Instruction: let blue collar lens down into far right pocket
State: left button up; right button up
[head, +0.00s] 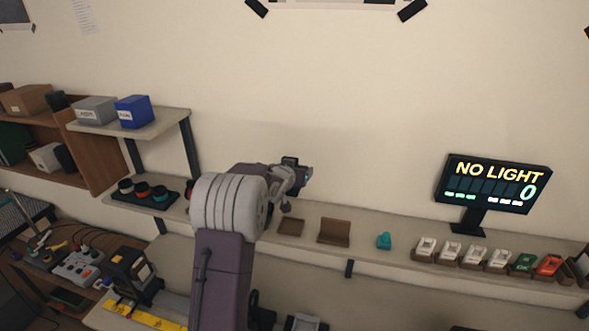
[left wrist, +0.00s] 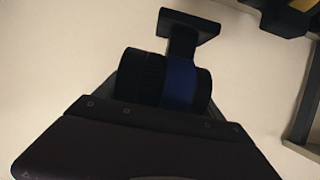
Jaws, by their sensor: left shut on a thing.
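The blue collar lens (left wrist: 142,75) shows in the left wrist view as a black barrel lying across the picture. Its blue collar (left wrist: 179,82) is toward the right end, and a black foot (left wrist: 190,25) stands out from it. My left gripper (head: 300,177) is shut on this lens, up in front of the wall above the shelf; the fingertips are hard to make out. A dark tray (head: 172,206) on the shelf at left holds several lenses with coloured rings. My arm hides part of its right side, so I cannot tell how its far right pocket stands. My right gripper is not in view.
Two brown holders (head: 334,232) and a teal object (head: 384,241) stand on the shelf right of my arm. A display (head: 495,184) reads "NO LIGHT 0". An upper shelf (head: 160,122) with grey and blue boxes (head: 133,112) overhangs the tray area.

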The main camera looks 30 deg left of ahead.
pick_arm(q)
jog(key=shift+w+r, duration=0.1)
jog(key=shift+r, duration=0.05)
jog(key=shift+s+d+b, duration=0.3)
jog(key=shift+d+b, duration=0.1)
jog(key=shift+f+b, duration=0.3)
jog(key=shift+f, duration=0.1)
notch_tip(320, 180, down, 12)
jog(key=b, duration=1)
jog(key=shift+b, duration=0.4)
jog(key=shift+a, duration=0.1)
jog(key=shift+f+b, duration=1.25)
jog(key=shift+f, duration=0.15)
dwell(0.4)
